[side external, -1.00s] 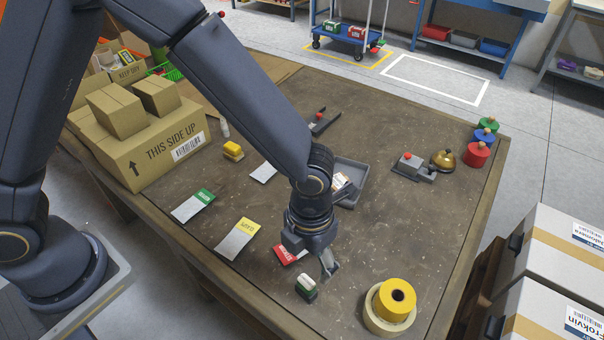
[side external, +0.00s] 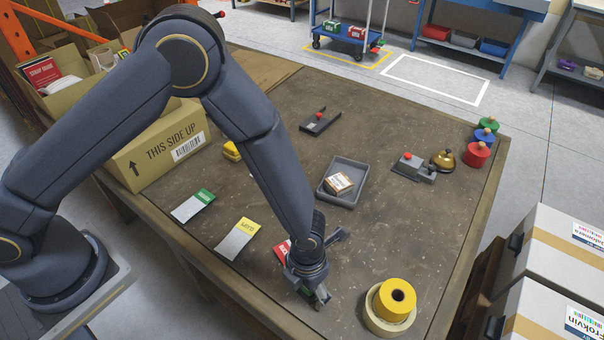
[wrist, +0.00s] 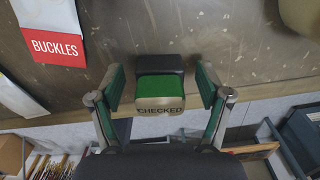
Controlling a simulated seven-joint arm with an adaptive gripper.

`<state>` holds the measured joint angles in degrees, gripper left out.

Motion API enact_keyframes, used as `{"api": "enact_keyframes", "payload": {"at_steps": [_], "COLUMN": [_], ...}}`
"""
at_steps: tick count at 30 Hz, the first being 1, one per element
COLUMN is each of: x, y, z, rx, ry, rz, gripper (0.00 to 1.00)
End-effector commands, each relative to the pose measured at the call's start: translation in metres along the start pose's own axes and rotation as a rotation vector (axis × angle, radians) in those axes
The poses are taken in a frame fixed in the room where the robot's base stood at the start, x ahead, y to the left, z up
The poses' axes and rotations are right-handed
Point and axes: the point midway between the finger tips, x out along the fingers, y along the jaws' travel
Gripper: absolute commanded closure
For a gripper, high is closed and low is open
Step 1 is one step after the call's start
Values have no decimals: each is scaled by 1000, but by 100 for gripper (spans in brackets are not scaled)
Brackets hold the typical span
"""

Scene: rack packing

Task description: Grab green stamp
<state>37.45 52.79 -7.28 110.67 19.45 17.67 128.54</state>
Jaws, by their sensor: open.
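The green stamp (wrist: 160,92) has a black part and a cream face lettered "CHECKED". In the wrist view it sits between the two fingers of my gripper (wrist: 160,84). The fingers are open, with a visible gap on each side of the stamp. In the side view my gripper (side external: 312,292) is low over the near edge of the table and mostly hides the stamp.
A red "BUCKLES" card (wrist: 56,48) lies beside the stamp. Yellow and cream tape rolls (side external: 394,302) stand to the right. A grey tray (side external: 356,170) with a small box is farther back, near a brass bell (side external: 443,160).

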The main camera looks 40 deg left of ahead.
Motion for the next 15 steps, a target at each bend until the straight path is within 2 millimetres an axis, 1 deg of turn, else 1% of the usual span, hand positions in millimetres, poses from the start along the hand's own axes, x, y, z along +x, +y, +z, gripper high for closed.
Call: {"api": "enact_keyframes", "payload": {"at_steps": [2, 3, 15], "x": [0, 0, -1], "y": [0, 0, 0], "z": [0, 0, 0], "rx": [0, 0, 0], "ry": [0, 0, 1], "rz": [0, 0, 0], "gripper": [23, 25, 67]}}
